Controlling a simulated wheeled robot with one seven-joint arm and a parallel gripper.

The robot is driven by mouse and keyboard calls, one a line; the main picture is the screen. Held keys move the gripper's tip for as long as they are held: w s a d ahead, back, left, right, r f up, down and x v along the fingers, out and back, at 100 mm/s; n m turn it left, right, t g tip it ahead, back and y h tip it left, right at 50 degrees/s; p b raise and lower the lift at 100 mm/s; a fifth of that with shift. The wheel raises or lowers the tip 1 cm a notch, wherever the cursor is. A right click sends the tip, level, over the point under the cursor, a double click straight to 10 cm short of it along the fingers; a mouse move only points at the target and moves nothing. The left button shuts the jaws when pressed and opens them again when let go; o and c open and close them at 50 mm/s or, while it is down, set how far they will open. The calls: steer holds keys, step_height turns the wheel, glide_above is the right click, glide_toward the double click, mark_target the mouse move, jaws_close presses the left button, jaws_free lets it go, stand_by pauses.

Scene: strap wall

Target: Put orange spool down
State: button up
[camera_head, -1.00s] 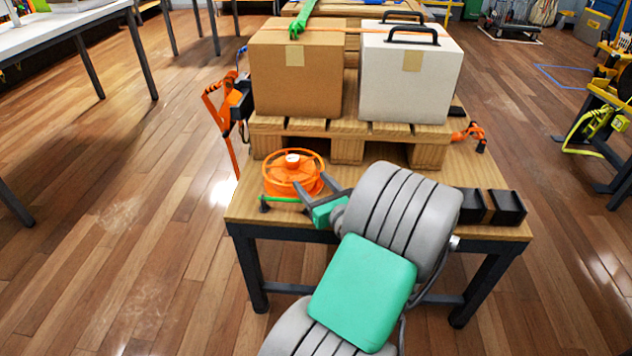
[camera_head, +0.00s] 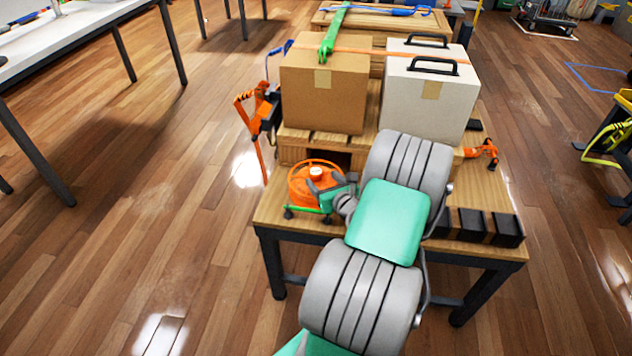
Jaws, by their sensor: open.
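The orange spool (camera_head: 306,190) is upright at the front left of the wooden table (camera_head: 268,207), close to the pallet. Its top rim and pale hub face up, and a green piece with dark feet (camera_head: 308,213) shows at its base. My gripper (camera_head: 319,181) is open at the right side of the spool, its dark fingers overlapping the spool in the picture. Whether the fingers touch it cannot be told. My grey and green arm hides part of the table to the right of the spool.
A cardboard box (camera_head: 322,95) and a white box (camera_head: 428,100) with black handles stand on the pallet. Black blocks (camera_head: 478,225) lie at the table's front right. Orange strap gear (camera_head: 256,110) hangs at the left. Floor at the left is open.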

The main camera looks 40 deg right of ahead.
mark_target(316, 172)
steer(key=b+x, duration=0.1)
steer(key=x, duration=0.4)
steer(key=shift+w, duration=0.4)
steer(key=shift+w+d, duration=0.2)
steer(key=shift+w, duration=0.05)
steer(key=shift+c, duration=0.4)
jaws_close()
